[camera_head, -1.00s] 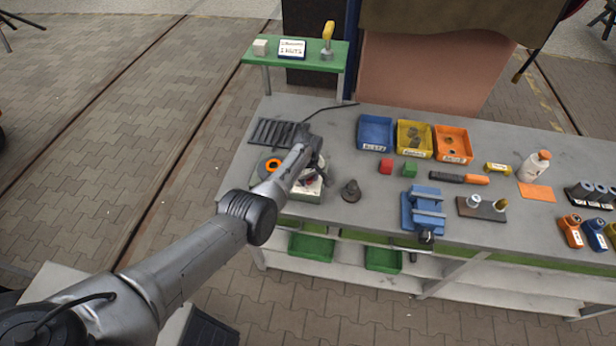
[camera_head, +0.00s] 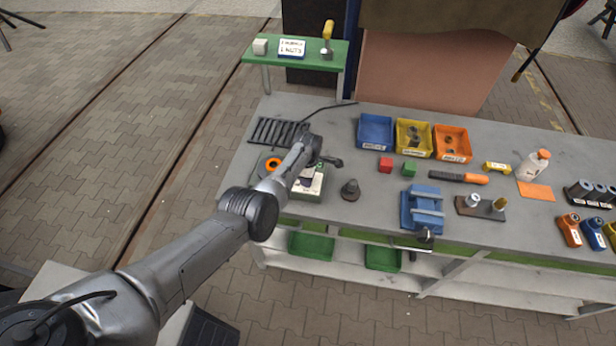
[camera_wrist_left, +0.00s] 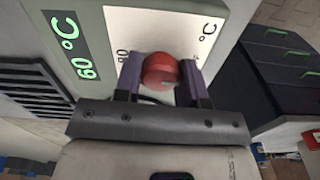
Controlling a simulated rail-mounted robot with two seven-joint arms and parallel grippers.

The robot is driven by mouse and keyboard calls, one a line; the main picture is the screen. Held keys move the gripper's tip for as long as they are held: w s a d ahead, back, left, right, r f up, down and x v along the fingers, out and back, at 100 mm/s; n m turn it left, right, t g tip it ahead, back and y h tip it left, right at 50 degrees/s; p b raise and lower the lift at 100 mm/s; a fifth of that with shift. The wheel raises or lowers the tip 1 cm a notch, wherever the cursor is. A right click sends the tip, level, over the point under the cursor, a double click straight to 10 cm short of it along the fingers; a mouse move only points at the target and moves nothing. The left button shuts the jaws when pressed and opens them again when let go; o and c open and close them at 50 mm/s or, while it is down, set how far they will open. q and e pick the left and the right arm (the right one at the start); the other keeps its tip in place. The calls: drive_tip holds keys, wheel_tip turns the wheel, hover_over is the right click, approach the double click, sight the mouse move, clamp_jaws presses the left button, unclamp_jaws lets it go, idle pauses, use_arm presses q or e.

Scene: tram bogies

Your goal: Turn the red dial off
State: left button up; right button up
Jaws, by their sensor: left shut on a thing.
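The red dial (camera_wrist_left: 159,70) is a round knob on the pale face of a control box (camera_wrist_left: 215,15). A green display (camera_wrist_left: 76,48) on that box reads 60 °C. The dial has a small pale mark at its lower right. My left gripper (camera_wrist_left: 163,76) has one purple finger on each side of the dial and is shut on it. In the head view the box (camera_head: 309,192) stands at the bench's left front, and my left gripper (camera_head: 307,177) hides the dial. My right gripper does not show.
A dark cone-shaped part (camera_head: 350,190) stands just right of the box. A black slotted rack (camera_head: 277,132) and an orange ring (camera_head: 272,164) lie to its left. A blue vise (camera_head: 423,208) and small bins (camera_head: 375,132) are further right.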

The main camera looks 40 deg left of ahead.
use_arm(q)
drive_tip(key=shift+n, duration=0.5)
drive_tip(key=o, duration=0.9)
drive_tip(key=shift+r, duration=0.1)
drive_tip(key=shift+r, duration=0.3)
wheel_tip(320, 180, up, 6)
drive_tip(key=p, duration=0.3)
drive_tip(key=shift+f, duration=0.1)
drive_tip(key=shift+r, duration=3.65)
